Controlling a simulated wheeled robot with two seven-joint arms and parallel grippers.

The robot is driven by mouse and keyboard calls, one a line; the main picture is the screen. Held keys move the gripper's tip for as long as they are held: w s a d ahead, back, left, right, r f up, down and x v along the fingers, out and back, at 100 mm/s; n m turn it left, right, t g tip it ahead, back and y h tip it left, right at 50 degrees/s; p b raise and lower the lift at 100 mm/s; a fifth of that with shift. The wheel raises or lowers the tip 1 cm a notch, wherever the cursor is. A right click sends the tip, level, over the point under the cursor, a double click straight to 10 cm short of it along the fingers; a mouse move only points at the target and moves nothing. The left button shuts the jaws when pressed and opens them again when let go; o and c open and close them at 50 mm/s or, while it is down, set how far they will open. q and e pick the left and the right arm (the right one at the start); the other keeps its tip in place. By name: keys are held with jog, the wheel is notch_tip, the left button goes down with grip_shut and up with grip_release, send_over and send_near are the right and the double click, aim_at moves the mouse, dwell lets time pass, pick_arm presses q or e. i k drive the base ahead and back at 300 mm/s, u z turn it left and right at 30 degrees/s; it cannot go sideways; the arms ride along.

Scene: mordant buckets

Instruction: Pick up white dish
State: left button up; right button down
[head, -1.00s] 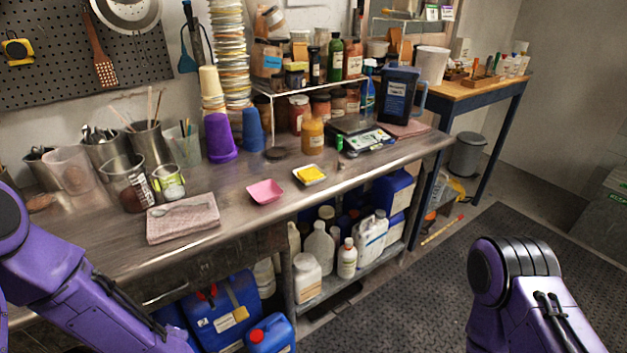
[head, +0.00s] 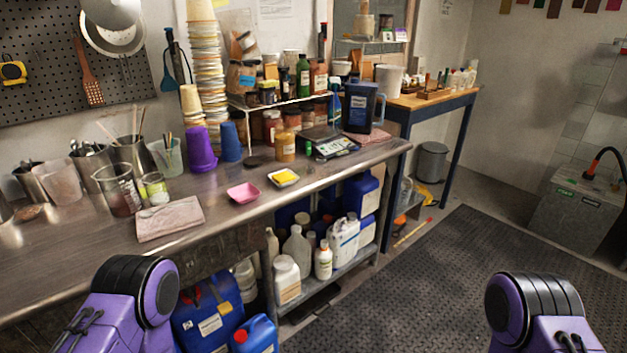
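A small white dish (head: 292,183) with yellow contents (head: 285,177) sits on the metal workbench near its front edge. A pink dish (head: 243,193) stands just left of it, apart from it. My two purple arms show at the bottom left and bottom right of the head view, both well short of the bench top's dishes. Neither gripper is in view.
A folded cloth (head: 170,219) lies left of the dishes. A scale (head: 333,148), an amber jar (head: 285,147) and purple cups (head: 200,150) stand behind. The floor mat (head: 440,275) on the right is clear.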

aim_at(285, 178)
jog(key=z, duration=0.35)
jog(key=i, duration=1.05)
jog(key=u, duration=0.6)
